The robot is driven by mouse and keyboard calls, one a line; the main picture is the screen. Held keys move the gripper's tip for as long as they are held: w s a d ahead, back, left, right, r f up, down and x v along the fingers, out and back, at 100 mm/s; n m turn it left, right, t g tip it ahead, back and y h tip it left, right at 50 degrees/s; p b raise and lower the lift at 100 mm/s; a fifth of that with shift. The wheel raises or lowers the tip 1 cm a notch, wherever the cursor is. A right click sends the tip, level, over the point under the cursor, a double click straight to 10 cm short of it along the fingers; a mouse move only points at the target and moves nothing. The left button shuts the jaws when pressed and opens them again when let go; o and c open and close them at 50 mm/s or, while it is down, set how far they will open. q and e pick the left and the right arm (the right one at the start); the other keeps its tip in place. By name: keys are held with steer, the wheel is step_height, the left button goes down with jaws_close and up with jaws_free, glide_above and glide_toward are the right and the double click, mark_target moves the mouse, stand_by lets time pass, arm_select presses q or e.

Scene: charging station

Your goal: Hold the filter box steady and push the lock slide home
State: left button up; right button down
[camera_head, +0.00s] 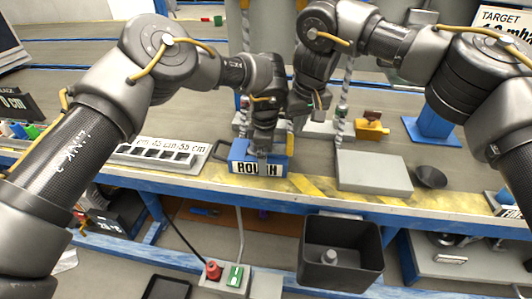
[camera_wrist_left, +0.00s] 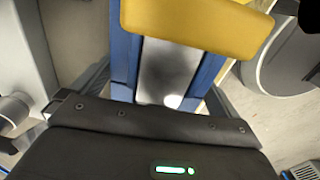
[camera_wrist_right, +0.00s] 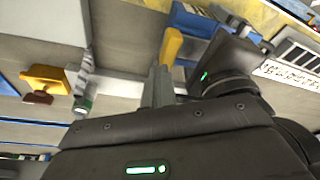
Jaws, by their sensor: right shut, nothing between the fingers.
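The blue filter box (camera_head: 240,150) with a "ROUGH" label stands near the front edge of the bench. In the left wrist view its blue walls (camera_wrist_left: 123,60) flank a grey inner face. My left gripper (camera_head: 262,150) comes down over the box, its dark fingers along the outer sides of the walls. The yellow lock slide (camera_wrist_left: 195,22) lies across the box's end; it also shows in the right wrist view (camera_wrist_right: 171,45). My right gripper (camera_head: 296,116) is shut and empty, its fingertips (camera_wrist_right: 157,75) close beside the slide. Whether they touch is unclear.
A marked tray (camera_head: 160,153) lies left of the box. A grey block (camera_head: 373,171), a dark funnel (camera_head: 431,177) and a yellow part (camera_head: 371,131) stand to the right. A dark bin (camera_head: 341,250) is below the bench edge.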

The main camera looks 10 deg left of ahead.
arm_select(q)
steer(key=shift+s+d+f, duration=0.1)
steer(key=shift+s+f, duration=0.25)
steer(key=r, duration=0.8)
steer(key=shift+w+d, duration=0.1)
steer(key=shift+w, duration=0.15)
steer(key=shift+w+r, duration=0.1)
steer(key=shift+r, duration=0.5)
step_height(320, 180, down, 8)
steer(key=shift+f, duration=0.5)
steer(key=shift+s, duration=0.2)
